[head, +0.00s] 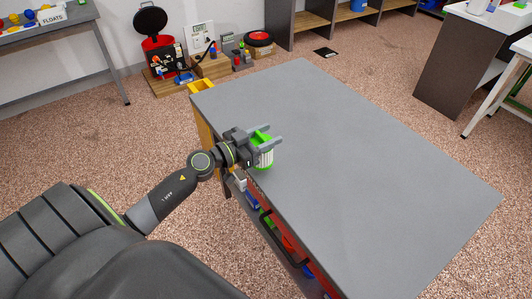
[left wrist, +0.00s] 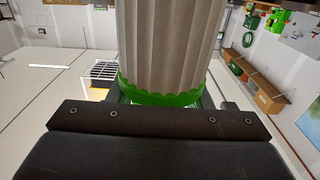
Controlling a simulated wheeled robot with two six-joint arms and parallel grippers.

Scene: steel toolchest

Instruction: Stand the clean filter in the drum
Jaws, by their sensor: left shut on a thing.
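The clean filter (head: 266,158) is a pale pleated cylinder with green ends. My left gripper (head: 277,141) is shut on it and holds it by the left edge of the grey worktop. In the left wrist view the filter (left wrist: 171,45) fills the upper middle, its green end rim close to the gripper's dark body. The drum (head: 149,44) seems to be the red container with a raised round black lid, far off at the upper left on a low wooden platform. Its inside is too small to make out. My right gripper is not in view.
The grey worktop (head: 340,170) of the toolchest is bare. Coloured items show in an open drawer (head: 270,220) on its near side. Speckled floor (head: 130,150) lies clear between the chest and the drum.

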